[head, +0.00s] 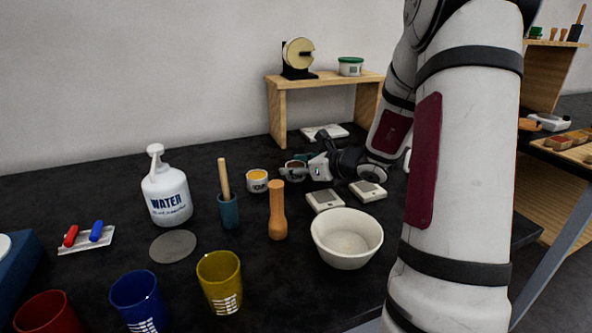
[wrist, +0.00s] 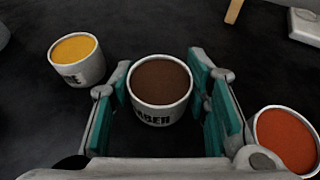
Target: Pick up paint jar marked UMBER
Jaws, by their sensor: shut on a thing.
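The paint jar marked UMBER (wrist: 160,88) is a small white pot of brown paint. In the wrist view it stands upright between my gripper's teal pads, its dark lettering partly cut off and reading "MBER". My gripper (wrist: 163,100) is shut on this jar. In the head view my gripper (head: 300,170) reaches in from the right at table height, and the jar (head: 294,164) is partly hidden by the fingers. I cannot tell whether the jar touches the table.
A yellow paint jar (wrist: 76,60) stands close on the left, and an orange-red one (wrist: 287,138) close on the right. A wooden pestle-like tool (head: 277,210), a white bowl (head: 346,238) and grey scales (head: 325,201) stand nearer. A wooden shelf (head: 325,80) stands behind.

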